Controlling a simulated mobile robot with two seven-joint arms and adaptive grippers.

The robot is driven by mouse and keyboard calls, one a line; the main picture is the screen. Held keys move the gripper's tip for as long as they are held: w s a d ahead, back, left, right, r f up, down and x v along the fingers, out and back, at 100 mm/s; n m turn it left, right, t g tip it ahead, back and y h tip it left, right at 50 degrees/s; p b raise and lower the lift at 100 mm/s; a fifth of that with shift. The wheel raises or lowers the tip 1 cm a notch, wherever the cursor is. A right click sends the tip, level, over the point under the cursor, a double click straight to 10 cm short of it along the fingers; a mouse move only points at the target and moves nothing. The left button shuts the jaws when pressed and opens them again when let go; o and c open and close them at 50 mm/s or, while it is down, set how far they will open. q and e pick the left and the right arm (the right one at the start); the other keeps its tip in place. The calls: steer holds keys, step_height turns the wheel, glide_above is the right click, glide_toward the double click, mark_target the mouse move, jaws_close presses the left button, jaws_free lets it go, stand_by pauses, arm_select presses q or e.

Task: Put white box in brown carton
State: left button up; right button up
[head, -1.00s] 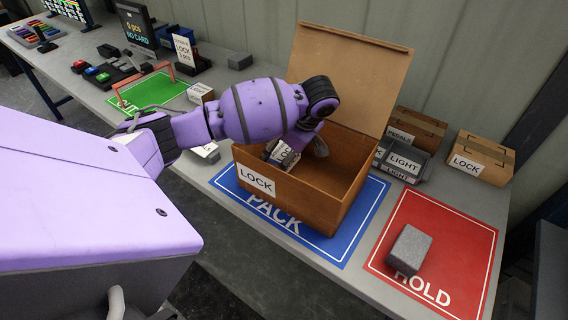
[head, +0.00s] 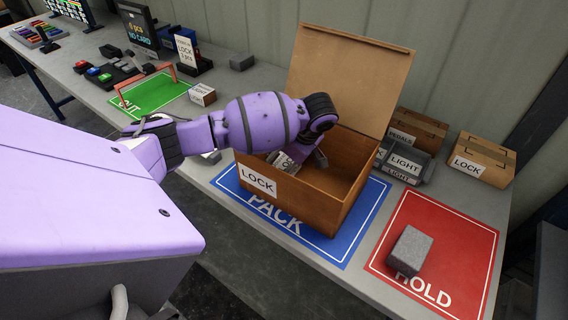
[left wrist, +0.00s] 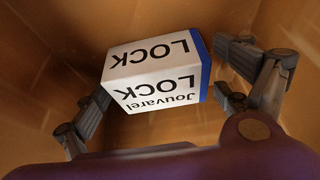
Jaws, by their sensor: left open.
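The open brown carton (head: 335,206), labelled LOCK, stands on the blue PACK mat with its lid raised at the back. The white box (left wrist: 155,75), with LOCK print and a blue end, is inside the carton in the left wrist view. My left gripper (left wrist: 165,82) reaches down into the carton, open, with a finger on each side of the box. A gap shows at the right finger; I cannot tell whether the left finger touches. My right gripper is not in view.
A red HOLD mat (head: 465,235) with a grey block (head: 410,249) lies to the right. Behind are a LIGHT bin (head: 404,165), a PEDALS carton (head: 420,128) and a closed LOCK carton (head: 482,160). A small labelled box (head: 203,95) stands beside the green mat (head: 152,92).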

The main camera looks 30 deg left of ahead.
arm_select(q)
steer(key=v, duration=1.2)
steer(key=shift+r, duration=0.2)
